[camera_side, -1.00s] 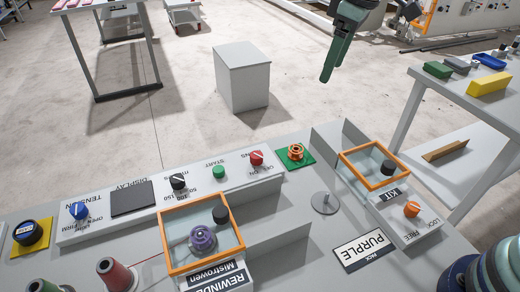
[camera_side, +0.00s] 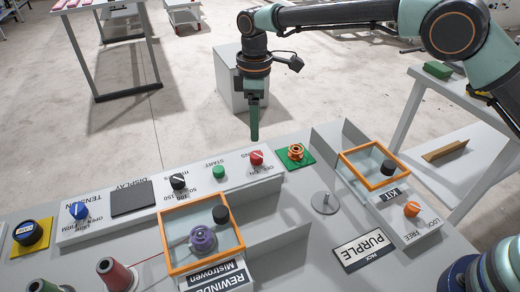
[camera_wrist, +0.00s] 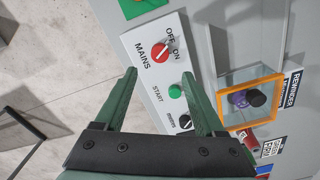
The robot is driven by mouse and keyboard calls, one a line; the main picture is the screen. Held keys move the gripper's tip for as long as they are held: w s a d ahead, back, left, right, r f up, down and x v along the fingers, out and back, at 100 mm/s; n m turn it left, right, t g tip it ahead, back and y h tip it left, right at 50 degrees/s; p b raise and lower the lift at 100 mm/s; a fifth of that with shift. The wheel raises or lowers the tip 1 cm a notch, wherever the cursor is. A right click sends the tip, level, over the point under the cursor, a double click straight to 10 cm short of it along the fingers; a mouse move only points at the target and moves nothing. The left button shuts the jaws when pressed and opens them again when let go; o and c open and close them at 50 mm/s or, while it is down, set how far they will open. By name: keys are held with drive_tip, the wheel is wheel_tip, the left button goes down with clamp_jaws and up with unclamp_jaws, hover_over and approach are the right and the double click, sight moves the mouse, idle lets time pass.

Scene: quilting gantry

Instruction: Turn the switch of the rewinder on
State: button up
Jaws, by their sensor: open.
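The red MAINS knob (camera_side: 256,158) sits at the right end of the white control panel. In the wrist view the red knob (camera_wrist: 160,53) lies beside the OFF and ON marks, and its white line seems to point toward OFF. My gripper (camera_side: 254,138) hangs fingers-down above the panel's far side, near the red knob and apart from it. In the wrist view my gripper (camera_wrist: 160,75) is open and empty, with the red knob just beyond the gap between its fingertips. The rewinder's orange-framed clear cover (camera_side: 171,273) is shut over a purple bobbin (camera_side: 203,239).
A green START button (camera_side: 218,172) and a black knob (camera_side: 178,181) sit left of the red knob. A second orange-framed cover (camera_side: 399,183) and upright grey walls lie further right.

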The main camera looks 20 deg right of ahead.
sight(256, 155)
wheel_tip(256, 155, down, 10)
drive_tip(key=shift+r, duration=0.2)
clamp_jaws()
